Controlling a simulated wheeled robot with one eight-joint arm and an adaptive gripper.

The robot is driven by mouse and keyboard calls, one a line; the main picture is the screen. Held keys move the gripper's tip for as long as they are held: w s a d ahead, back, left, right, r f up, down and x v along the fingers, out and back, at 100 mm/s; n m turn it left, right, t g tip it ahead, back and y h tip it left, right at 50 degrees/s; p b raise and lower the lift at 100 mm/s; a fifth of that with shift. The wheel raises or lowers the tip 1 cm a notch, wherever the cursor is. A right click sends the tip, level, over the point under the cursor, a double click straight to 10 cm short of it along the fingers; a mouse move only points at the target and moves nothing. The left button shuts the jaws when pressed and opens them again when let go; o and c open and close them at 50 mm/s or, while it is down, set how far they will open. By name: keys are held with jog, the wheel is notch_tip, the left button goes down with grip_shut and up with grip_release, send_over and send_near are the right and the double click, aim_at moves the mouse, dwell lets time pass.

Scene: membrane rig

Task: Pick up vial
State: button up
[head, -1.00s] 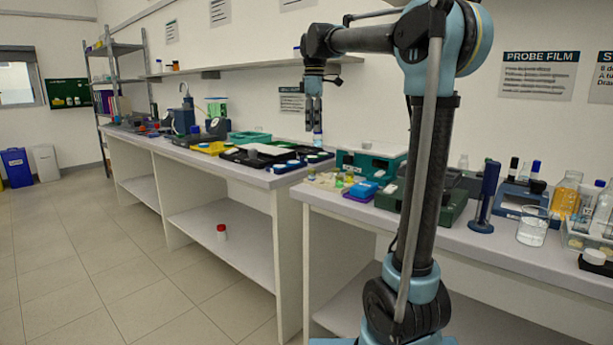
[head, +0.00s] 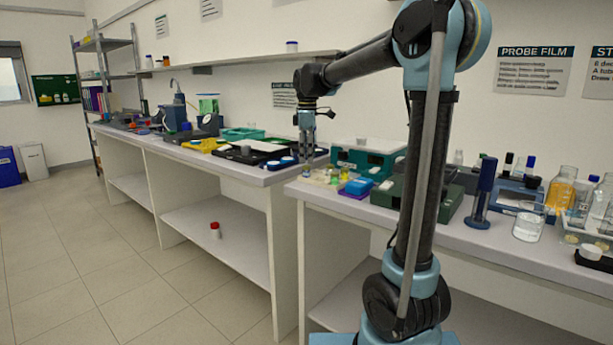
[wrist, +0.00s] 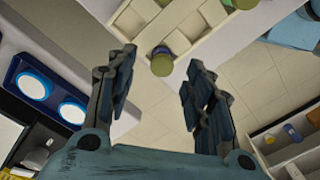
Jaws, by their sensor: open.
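In the wrist view, a small vial with an olive-green top (wrist: 162,62) stands at the edge of a cream compartmented rack (wrist: 128,19). It shows just beyond and between my fingertips, apart from both. Part of a second olive-topped vial (wrist: 243,4) shows at the top edge. My gripper (wrist: 160,74) is open, with nothing between its fingers. In the head view, my gripper (head: 306,172) points down near the left end of the right bench, beside small yellow-green vials (head: 344,175). I cannot tell which of these vials the task means.
A dark blue holder with white discs (wrist: 50,92) lies left in the wrist view. A gap separates the two benches. A red-capped jar (head: 215,231) stands on the lower shelf.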

aim_at(306, 166)
jog(key=shift+s+a+f, duration=0.1)
jog(key=shift+f, duration=1.2)
jog(key=shift+a+f, duration=0.1)
jog(key=shift+f, duration=1.2)
jog(key=c, duration=1)
